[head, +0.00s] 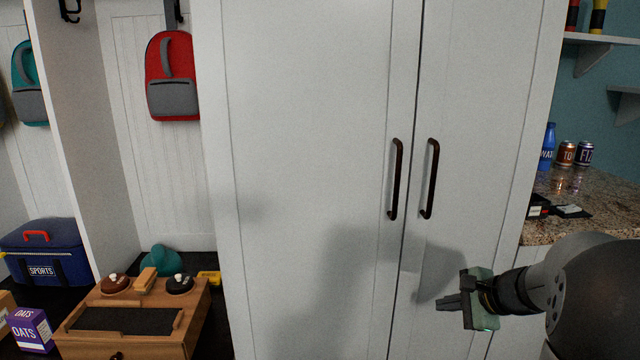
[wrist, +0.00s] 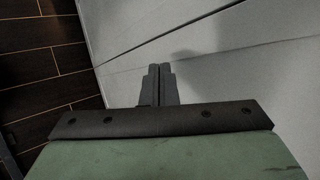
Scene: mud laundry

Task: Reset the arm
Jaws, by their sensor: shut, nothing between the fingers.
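My gripper (head: 445,302) is at the lower right of the head view, pointing left in front of the white cabinet (head: 310,150). Its fingers are together with nothing between them. In the wrist view the shut fingers (wrist: 160,84) show in the middle, above the dark plate and green body of the gripper. The cabinet's pale face fills the right of that view. My gripper is below the two dark door handles, the left handle (head: 396,180) and the right handle (head: 430,180), and apart from both. Both cabinet doors look shut.
A granite counter (head: 590,195) with cans (head: 566,153) and a blue bottle (head: 547,147) stands at the right. At the lower left are a wooden box (head: 140,345), an oats box (head: 32,328) and a blue sports bag (head: 45,255). A red backpack (head: 171,75) hangs above.

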